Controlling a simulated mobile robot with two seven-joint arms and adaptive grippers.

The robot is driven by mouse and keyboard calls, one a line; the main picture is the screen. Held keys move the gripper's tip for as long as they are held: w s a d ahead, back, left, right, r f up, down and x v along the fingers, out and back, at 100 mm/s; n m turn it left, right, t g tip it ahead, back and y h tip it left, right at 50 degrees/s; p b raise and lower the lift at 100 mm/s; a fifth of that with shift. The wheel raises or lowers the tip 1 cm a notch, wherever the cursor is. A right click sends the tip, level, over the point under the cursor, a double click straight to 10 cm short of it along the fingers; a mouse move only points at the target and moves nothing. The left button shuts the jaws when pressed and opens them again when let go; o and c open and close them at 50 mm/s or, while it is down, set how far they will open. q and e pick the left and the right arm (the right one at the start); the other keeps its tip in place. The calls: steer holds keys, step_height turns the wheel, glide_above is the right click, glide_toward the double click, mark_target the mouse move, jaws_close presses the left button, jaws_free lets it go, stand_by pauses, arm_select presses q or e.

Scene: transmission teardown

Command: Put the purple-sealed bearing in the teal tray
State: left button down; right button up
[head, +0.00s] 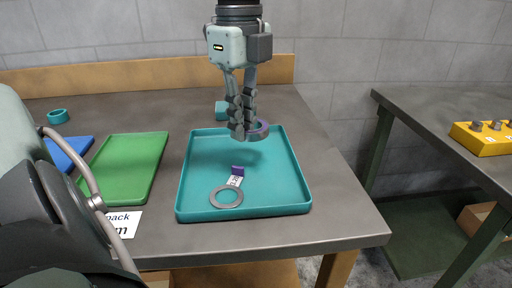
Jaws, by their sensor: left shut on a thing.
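The purple-sealed bearing (260,131) is a grey ring with a purple band. My left gripper (243,130) points down, shut on the bearing, with its fingers covering the bearing's left part. The bearing shows over the far part of the teal tray (185,180), seemingly above its floor. The tray lies on the grey bench near its right front corner. In it lie a flat grey ring (214,200) and a white tag with a purple end (236,179). My right gripper is not in view.
A small teal block (221,110) stands behind the teal tray. A green tray (130,165) and a blue tray (72,150) lie to the left, with a teal ring (58,116) behind. A yellow holder (485,142) is on the right bench. The tray's right half is clear.

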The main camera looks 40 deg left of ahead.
mark_target(256, 140)
arm_select(q)
steer(key=shift+w+d+f, duration=0.3)
steer(key=shift+d+f, duration=0.1)
steer(key=shift+d, duration=0.15)
steer(key=shift+w+d+f, duration=0.25)
steer(key=shift+d+f, duration=0.1)
steer(key=shift+d, duration=0.15)
step_height(256, 140, down, 3)
steer(key=shift+f, duration=0.4)
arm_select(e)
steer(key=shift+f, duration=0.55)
arm_select(q)
steer(key=shift+f, duration=0.1)
